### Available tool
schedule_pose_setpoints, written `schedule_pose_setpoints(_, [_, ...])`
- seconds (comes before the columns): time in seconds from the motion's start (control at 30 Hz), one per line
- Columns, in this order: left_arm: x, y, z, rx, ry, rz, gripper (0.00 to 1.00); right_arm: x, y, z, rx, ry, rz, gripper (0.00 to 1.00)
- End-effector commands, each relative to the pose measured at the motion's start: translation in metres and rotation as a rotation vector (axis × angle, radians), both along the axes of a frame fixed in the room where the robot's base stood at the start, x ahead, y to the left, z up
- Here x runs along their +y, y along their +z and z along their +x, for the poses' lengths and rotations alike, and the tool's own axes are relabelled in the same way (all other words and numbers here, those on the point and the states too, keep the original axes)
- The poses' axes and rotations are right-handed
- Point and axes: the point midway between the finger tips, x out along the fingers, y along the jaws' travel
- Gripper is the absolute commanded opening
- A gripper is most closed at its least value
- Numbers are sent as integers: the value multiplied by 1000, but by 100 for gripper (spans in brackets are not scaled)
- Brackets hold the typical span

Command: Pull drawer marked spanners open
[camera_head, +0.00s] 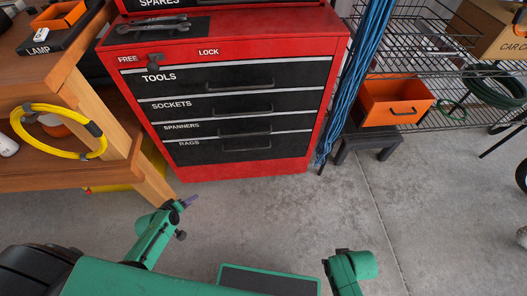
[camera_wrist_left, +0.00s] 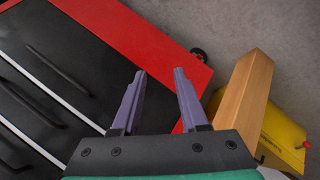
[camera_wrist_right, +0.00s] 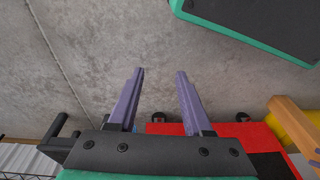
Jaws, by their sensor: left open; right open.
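The red tool cabinet (camera_head: 305,165) has black drawers marked tools, sockets, spanners and rags. The spanners drawer (camera_head: 200,129) is third from the top and looks shut, with a dark bar handle (camera_head: 245,132). My left gripper (camera_head: 192,200) is open and empty, below and in front of the cabinet's lower left corner, apart from it. In the left wrist view its purple fingers (camera_wrist_left: 160,75) point towards the cabinet's red base edge; drawer labels are not readable there. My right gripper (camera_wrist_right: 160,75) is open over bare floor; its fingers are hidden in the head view.
A dark knob (camera_head: 154,60) sits between the words free and lock, nearer free. A wooden bench (camera_head: 75,85) with a yellow hose coil (camera_head: 20,128) stands left, its leg close to my left gripper. Blue cords (camera_head: 345,105) and a black stool (camera_head: 372,138) stand right. Floor before the cabinet is clear.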

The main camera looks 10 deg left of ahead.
Motion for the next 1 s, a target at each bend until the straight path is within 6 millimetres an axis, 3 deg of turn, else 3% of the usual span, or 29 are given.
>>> schedule_pose_setpoints(0.03, [-4,-14,39,-105,53,-125,43,7,-28,14,-22,1,16,50])
schedule_pose_setpoints(0.13, [-31,42,97,-271,98,-427,43,17,-3,30,-47,8,43,50])
schedule_pose_setpoints(0.2, [-57,82,116,-335,76,-605,43,20,17,32,-60,14,56,50])
schedule_pose_setpoints(0.3, [-86,125,123,-369,32,-773,43,22,41,29,-70,21,67,50])
schedule_pose_setpoints(0.4, [-99,147,125,-376,10,-839,43,22,56,26,-71,24,70,50])
schedule_pose_setpoints(0.57, [-111,152,145,-379,9,-846,43,18,66,24,-54,20,61,50])
schedule_pose_setpoints(0.7, [-131,147,176,-379,9,-847,43,15,69,21,-38,15,52,50])
schedule_pose_setpoints(1.0, [-167,132,236,-378,12,-845,43,32,49,34,-119,37,99,50])
